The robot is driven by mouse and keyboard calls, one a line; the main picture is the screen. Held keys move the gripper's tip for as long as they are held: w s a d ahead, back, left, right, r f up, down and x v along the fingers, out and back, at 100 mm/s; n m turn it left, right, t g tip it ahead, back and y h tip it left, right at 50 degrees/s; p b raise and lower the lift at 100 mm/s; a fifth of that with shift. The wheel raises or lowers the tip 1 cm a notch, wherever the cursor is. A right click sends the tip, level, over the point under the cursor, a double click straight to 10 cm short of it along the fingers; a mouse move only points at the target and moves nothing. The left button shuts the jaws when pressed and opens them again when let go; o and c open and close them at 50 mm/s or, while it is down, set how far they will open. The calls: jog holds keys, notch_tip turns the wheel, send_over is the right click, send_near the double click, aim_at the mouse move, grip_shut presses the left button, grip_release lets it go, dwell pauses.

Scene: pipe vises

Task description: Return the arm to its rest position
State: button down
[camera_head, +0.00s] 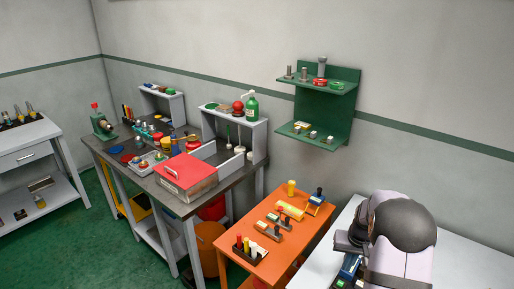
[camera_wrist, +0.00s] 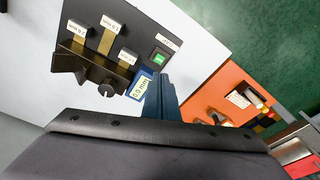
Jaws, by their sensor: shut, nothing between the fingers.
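My arm (camera_head: 400,235) is folded over the white table at the right in the head view. My gripper (camera_wrist: 160,82) shows in the wrist view as a dark bolted body with blue fingers pointing away from the camera. The fingers are together with nothing seen between them. They are close to a blue-edged "5.0 mm" label (camera_wrist: 140,87), and I cannot tell if they touch it. In the head view the gripper is partly hidden by the arm.
A black panel with a green button (camera_wrist: 160,58) and labelled brass pieces (camera_wrist: 106,42) lies on the white table near my gripper. An orange table (camera_head: 248,272) with tools stands left of it. A green wall shelf (camera_head: 325,118) hangs behind.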

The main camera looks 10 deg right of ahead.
jog(key=s+a+f+g+y, duration=0.1)
jog(key=s+a+g, duration=0.1)
jog(key=s+a, duration=0.5)
jog(key=s+a+f+g+y, duration=0.1)
jog(key=s+a+f+g, duration=0.1)
jog(key=s, duration=0.9)
jog(key=s+a+r+n+h+b, duration=0.15)
jog(key=s+a+r, duration=0.25)
jog(key=s+a, duration=0.4)
jog(key=w+a+r+n+t+b, duration=0.2)
jog(key=a, duration=0.1)
jog(key=shift+w+a+r+n, duration=0.25)
jog(key=shift+w+a+r, duration=0.05)
jog(key=shift+w+r, duration=0.1)
notch_tip(320, 180, down, 18)
jog(key=b, duration=1.8)
jog(key=shift+f+b, duration=0.2)
jog(key=shift+b, duration=0.15)
